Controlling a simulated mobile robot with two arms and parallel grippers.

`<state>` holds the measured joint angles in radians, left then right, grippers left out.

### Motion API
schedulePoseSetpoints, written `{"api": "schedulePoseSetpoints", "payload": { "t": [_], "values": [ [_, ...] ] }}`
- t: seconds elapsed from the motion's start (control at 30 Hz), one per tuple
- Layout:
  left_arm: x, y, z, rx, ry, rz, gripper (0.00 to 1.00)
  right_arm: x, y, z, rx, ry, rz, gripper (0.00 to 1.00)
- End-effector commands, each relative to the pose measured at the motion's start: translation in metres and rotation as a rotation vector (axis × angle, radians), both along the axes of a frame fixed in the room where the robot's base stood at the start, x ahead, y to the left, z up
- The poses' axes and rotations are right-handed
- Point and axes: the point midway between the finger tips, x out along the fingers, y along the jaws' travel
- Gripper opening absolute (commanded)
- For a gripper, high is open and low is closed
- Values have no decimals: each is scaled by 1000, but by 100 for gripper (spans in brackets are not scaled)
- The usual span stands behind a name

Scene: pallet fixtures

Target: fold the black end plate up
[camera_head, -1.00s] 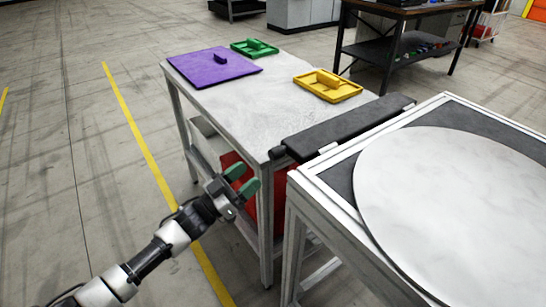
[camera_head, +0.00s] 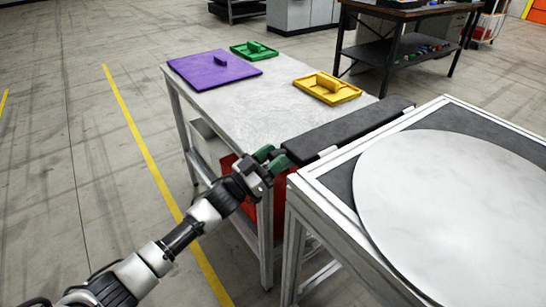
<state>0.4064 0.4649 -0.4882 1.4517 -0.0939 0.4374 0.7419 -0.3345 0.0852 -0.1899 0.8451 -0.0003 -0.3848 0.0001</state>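The black end plate (camera_head: 345,130) is a long dark slab hinged along the left edge of the framed pallet fixture (camera_head: 318,192). It lies folded down, roughly level, over the near right end of the grey table. My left gripper (camera_head: 272,158) has green fingertips and is at the plate's near left end. The fingers overlap that end in the picture; I cannot tell whether they touch it or whether they are open around it. My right gripper is not in view.
The grey table (camera_head: 235,108) carries a purple plate (camera_head: 214,69), a green tray (camera_head: 254,50) and a yellow tray (camera_head: 327,88). A red bin (camera_head: 279,200) stands below. A large pale disc (camera_head: 460,210) covers most of the fixture top. The floor at left is clear.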

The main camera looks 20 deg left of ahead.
Motion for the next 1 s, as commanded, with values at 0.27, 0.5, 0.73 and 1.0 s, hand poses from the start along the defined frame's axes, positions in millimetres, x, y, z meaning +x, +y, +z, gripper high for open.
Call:
{"api": "schedulePoseSetpoints", "payload": {
  "t": [0.27, 0.5, 0.73, 1.0],
  "values": [
    [0, 0, 0, 0, 0, 0, 0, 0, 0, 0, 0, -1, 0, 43],
    [0, 0, 1, 7, -5, -1, 0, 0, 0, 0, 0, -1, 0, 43],
    [0, 0, 7, 66, -54, 0, 0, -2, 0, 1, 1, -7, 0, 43],
    [-1, -2, 21, 229, -181, 0, 0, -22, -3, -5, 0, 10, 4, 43]
  ]
}}
